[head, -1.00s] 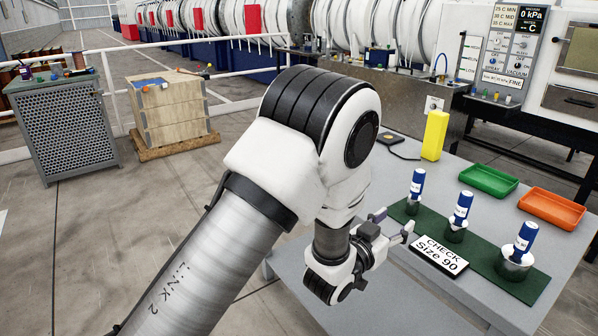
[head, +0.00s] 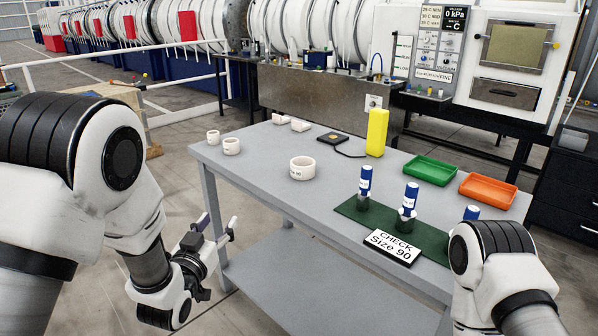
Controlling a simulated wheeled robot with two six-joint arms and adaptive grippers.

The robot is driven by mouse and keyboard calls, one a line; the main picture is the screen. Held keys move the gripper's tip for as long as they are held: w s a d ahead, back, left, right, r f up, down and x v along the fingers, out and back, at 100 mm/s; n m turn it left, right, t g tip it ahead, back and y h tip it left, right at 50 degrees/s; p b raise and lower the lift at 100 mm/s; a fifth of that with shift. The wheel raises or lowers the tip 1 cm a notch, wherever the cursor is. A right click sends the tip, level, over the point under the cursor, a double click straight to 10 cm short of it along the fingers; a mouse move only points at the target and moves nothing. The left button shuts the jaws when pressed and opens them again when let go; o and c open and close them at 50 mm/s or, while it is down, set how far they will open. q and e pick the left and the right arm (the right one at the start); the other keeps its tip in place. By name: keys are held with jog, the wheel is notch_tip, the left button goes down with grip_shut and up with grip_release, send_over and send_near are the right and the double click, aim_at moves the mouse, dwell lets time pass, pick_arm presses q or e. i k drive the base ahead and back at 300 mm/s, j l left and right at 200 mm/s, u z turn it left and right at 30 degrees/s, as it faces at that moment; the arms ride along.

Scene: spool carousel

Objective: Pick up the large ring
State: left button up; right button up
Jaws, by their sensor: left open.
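The large ring (head: 302,168) is white, with "Size 90" lettering, and sits on the grey table, left of the green mat.
A green mat (head: 345,207) holds several blue-topped posts, with a "CHECK Size 90" sign (head: 390,248) in front. A yellow block (head: 377,133), green tray (head: 431,170) and orange tray (head: 487,190) stand behind. The table around the large ring is clear.

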aim_at(301, 168)
jog(key=i+l+z, duration=0.35)
jog(key=i, duration=0.25)
jog(key=i+z, duration=0.35)
jog(key=i, duration=0.25)
